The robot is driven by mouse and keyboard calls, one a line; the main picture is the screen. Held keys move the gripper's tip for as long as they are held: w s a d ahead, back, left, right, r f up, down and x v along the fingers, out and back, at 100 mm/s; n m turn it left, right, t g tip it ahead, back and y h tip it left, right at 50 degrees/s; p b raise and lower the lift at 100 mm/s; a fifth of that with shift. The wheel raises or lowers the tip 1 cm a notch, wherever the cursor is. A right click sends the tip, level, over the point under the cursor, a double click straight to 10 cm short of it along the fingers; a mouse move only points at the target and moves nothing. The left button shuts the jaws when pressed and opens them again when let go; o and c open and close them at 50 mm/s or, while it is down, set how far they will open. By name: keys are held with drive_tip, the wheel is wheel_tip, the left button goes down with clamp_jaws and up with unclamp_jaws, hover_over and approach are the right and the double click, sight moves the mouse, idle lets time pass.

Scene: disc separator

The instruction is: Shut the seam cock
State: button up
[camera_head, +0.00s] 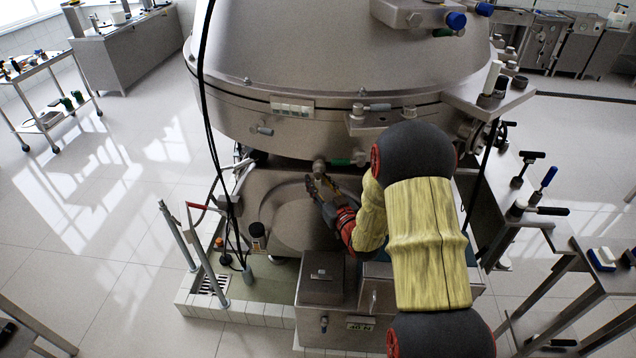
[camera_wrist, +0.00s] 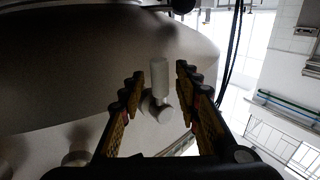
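A small metal cock with a green handle (camera_head: 341,162), which looks like the seam cock, sits below the bowl's lower rim in the head view. The handle points right, roughly level. My gripper (camera_head: 322,184) is just below it, fingers pointing up and left. In the wrist view my gripper (camera_wrist: 159,84) is open, with its two fingers apart. A pale cylinder (camera_wrist: 159,72) and a round metal fitting (camera_wrist: 155,109) show in the gap between them. I see no clear contact. The green handle cannot be made out in the wrist view.
The large steel separator bowl (camera_head: 340,70) overhangs my gripper. A steel box (camera_head: 322,280) stands below my arm. A red-handled lever (camera_head: 197,206) is at left. Black and blue T-handles (camera_head: 548,178) stand at right. A dark cable (camera_head: 205,110) hangs down the bowl's left side.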

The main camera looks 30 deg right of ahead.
drive_tip(key=shift+w, duration=0.15)
drive_tip(key=shift+c, duration=1)
clamp_jaws()
